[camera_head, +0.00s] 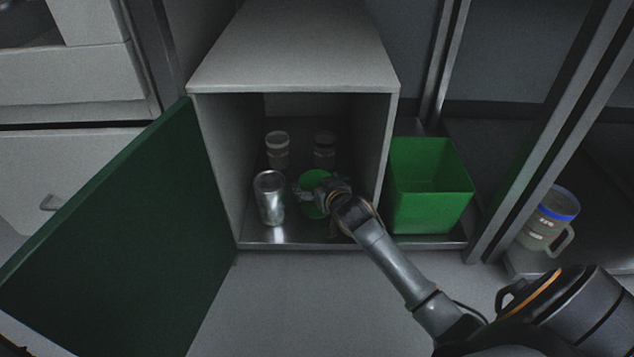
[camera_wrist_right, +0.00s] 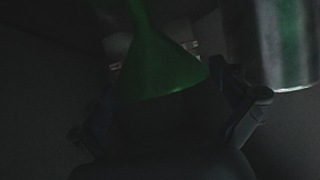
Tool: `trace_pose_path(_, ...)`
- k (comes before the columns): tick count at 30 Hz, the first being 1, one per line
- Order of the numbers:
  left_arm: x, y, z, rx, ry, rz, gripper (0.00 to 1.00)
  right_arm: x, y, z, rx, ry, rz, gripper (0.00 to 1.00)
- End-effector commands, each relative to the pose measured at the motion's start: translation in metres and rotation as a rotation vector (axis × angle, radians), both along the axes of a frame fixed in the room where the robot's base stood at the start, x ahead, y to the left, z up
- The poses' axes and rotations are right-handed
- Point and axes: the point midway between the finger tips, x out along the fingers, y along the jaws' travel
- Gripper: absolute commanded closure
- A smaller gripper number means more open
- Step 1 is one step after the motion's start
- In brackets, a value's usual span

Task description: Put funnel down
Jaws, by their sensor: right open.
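The green funnel (camera_head: 315,180) is inside the open cabinet, partly hidden by my right gripper (camera_head: 325,190). In the right wrist view the funnel (camera_wrist_right: 165,68) shows its narrow spout toward the top of the picture and its wide cone toward the bottom. My right gripper (camera_wrist_right: 168,118) is open there, with one finger on each side of the picture and the cone's wide end near the space between them. The dark picture does not show whether a finger touches the funnel. My left gripper is not in view.
A silver can (camera_head: 270,198) stands just left of the funnel. Two jars (camera_head: 277,150) (camera_head: 324,150) stand behind. The green cabinet door (camera_head: 130,215) is open to the left. A green bin (camera_head: 430,190) stands right of the cabinet, and a clear jug (camera_head: 548,222) is farther right.

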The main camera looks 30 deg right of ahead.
Motion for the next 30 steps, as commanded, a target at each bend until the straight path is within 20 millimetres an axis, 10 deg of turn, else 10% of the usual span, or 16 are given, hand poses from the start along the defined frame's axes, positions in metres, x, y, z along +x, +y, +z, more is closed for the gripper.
trace_pose_path(13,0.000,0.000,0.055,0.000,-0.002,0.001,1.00,-0.057,0.010,0.028,0.002,0.001,0.000,0.00)
trace_pose_path(30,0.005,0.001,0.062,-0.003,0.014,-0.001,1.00,-0.067,0.016,0.038,0.000,-0.018,0.012,0.00)
